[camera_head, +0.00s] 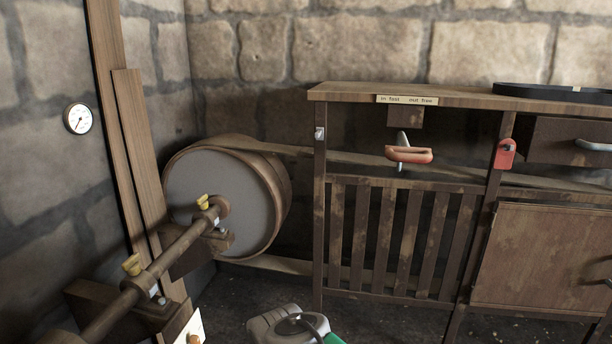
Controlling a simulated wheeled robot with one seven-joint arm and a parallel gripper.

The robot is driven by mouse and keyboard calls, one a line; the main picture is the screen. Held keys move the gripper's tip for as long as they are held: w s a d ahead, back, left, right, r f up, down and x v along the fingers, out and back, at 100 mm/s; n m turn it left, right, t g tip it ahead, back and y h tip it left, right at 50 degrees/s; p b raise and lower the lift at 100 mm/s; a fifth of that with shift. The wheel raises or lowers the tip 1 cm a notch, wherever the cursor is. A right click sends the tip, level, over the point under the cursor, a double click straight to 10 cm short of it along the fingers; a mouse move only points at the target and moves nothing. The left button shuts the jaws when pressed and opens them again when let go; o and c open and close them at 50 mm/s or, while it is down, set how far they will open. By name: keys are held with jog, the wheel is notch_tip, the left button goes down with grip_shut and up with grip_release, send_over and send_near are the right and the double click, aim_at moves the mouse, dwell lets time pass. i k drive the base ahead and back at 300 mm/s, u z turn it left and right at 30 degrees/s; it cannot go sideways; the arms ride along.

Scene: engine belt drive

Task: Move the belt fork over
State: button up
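The belt fork (408,155) has an orange-red grip on a light metal rod. It hangs under the bench top, in the open gap above the slatted guard. A label plate (407,99) above it seems to read "in fast" and "out free". A flat belt (350,160) runs from the large drum pulley (222,200) at left to the right, passing behind the fork. Whether the fork touches the belt, I cannot tell. A grey rounded part with a green patch at the bottom edge looks like my arm. My gripper's fingers are not in view.
The wooden bench frame (460,93) has a slatted guard (400,238) below the fork. A red lock-like piece (505,154) hangs on the right post. A drawer (560,140) and cabinet door (540,255) are at right. A shaft (170,255) with yellow-topped fittings crosses the lower left.

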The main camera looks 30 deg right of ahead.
aim_at(408, 155)
jog(key=u, duration=1.95)
jog(key=k, duration=0.7)
jog(key=z, duration=1.6)
